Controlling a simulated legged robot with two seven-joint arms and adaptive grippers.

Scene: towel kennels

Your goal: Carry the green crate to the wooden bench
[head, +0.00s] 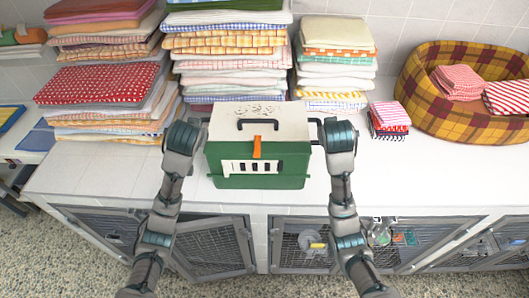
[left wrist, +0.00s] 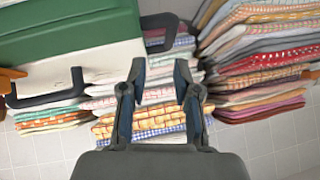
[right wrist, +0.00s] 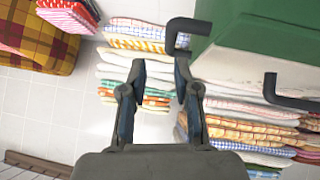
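The green crate (head: 258,180), with a cream lid, a dark top handle and an orange latch, stands upright on the white counter. Dark handles stick out from its two sides. My left gripper (head: 197,124) is at the crate's left side. In the left wrist view its fingers (left wrist: 160,68) are open and empty, with a side handle (left wrist: 160,20) just beyond the tips. My right gripper (head: 326,127) is at the right side. In the right wrist view its fingers (right wrist: 160,65) are open, with the other side handle (right wrist: 184,30) just beyond the tips. No wooden bench is clearly identifiable.
Folded towel stacks (head: 230,55) stand close behind the crate. A small towel pile (head: 389,120) and a plaid basket (head: 470,118) are to the right. Wire kennel doors (head: 212,250) line the counter front. A brown slatted piece (right wrist: 38,163) shows in the right wrist view.

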